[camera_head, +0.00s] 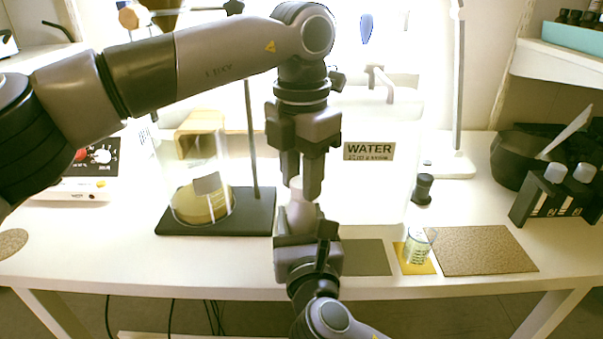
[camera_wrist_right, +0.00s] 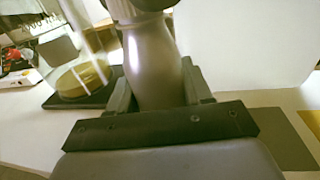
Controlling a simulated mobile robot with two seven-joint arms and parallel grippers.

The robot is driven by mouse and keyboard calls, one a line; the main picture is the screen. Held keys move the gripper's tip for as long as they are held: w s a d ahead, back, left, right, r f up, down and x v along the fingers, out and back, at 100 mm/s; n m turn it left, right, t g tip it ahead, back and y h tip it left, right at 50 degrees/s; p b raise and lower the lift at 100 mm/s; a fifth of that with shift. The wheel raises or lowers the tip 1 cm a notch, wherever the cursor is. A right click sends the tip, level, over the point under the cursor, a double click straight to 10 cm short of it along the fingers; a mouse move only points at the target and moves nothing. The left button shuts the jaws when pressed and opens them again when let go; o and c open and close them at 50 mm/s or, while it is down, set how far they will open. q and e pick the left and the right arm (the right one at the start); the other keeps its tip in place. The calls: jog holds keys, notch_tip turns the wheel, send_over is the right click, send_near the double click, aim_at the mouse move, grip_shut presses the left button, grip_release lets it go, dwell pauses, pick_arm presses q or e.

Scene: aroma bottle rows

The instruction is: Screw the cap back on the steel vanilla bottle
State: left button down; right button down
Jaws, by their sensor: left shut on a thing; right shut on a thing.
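The steel bottle (camera_head: 301,214) stands upright between my two grippers in the head view. It fills the middle of the right wrist view (camera_wrist_right: 152,65) as a smooth grey body narrowing at the top. My right gripper (camera_head: 304,233) is shut around the bottle's body from the front. My left gripper (camera_head: 305,188) points straight down from above and is shut right over the bottle's top. The cap is hidden between the left fingers, so I cannot tell how it sits on the neck. The bottle's label is not visible.
Behind on the left is a black stand base (camera_head: 257,214) with a glass vessel. A grey-green mat (camera_head: 366,258), a yellow mat (camera_head: 420,269) with a beaker, and a cork mat (camera_head: 486,250) lie right. A black rack (camera_head: 545,203) stands at far right.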

pick_arm(q)
jog(key=c, duration=0.7)
grip_release()
notch_tip(320, 180, up, 12)
pick_arm(e)
jog(key=shift+c, duration=2)
grip_release()
jog(key=shift+s, duration=0.1)
jog(key=s, duration=0.2)
jog(key=s+p, duration=0.1)
jog(key=s, duration=0.1)
jog(key=s+d, duration=0.1)
jog(key=s, duration=0.2)
pick_arm(q)
jog(key=shift+r, duration=0.75)
